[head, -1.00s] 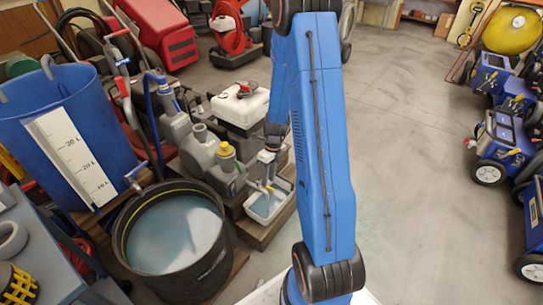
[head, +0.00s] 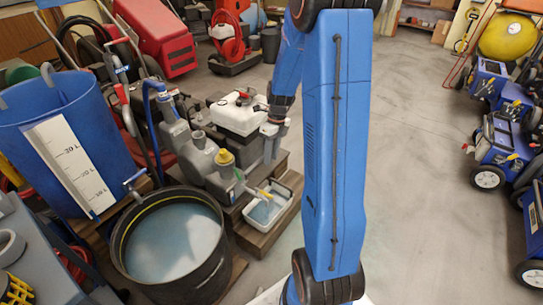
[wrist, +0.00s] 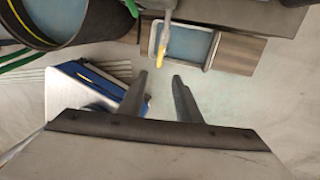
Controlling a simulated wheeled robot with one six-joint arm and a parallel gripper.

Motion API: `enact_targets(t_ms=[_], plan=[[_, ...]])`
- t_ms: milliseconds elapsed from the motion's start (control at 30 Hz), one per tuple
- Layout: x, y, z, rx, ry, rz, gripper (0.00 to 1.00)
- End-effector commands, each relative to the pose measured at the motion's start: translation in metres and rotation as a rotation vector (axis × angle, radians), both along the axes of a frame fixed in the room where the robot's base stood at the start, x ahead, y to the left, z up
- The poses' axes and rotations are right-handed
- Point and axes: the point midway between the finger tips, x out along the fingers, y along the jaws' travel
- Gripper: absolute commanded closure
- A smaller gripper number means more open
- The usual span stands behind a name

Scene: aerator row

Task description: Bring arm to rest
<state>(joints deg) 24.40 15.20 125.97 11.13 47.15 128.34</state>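My gripper (wrist: 160,85) shows in the wrist view with its two dark fingers apart and nothing between them. In the head view my gripper (head: 271,150) hangs beside the wooden step, right of the grey jugs, partly behind my blue arm. Below it in the head view is a small white tray (head: 283,209) holding blue liquid. The tray also shows in the wrist view (wrist: 208,50), ahead of the fingers and apart from them, with a yellow-tipped spout (wrist: 161,52) over its left side.
A black tub (head: 222,262) of bluish liquid stands left of the tray. A blue barrel (head: 20,150) with a litre scale, grey jugs (head: 200,160) and a white canister (head: 240,115) crowd the left. Blue wheeled machines (head: 500,150) line the right. The floor between is open.

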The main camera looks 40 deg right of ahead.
Motion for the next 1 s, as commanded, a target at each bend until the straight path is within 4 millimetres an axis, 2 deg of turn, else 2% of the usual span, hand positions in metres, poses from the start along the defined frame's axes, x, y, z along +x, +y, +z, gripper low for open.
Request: enact_targets(t_ms=[567, 667, 767, 1000], plan=[[-0.001, 0.002, 0.003, -0.001, -0.006, 0.016, 0.69], [-0.003, 0.008, 0.014, -0.007, -0.029, 0.084, 0.69], [-0.01, 0.02, 0.033, -0.017, -0.069, 0.212, 0.69], [-0.034, 0.056, 0.086, -0.06, -0.181, 0.616, 0.69]])
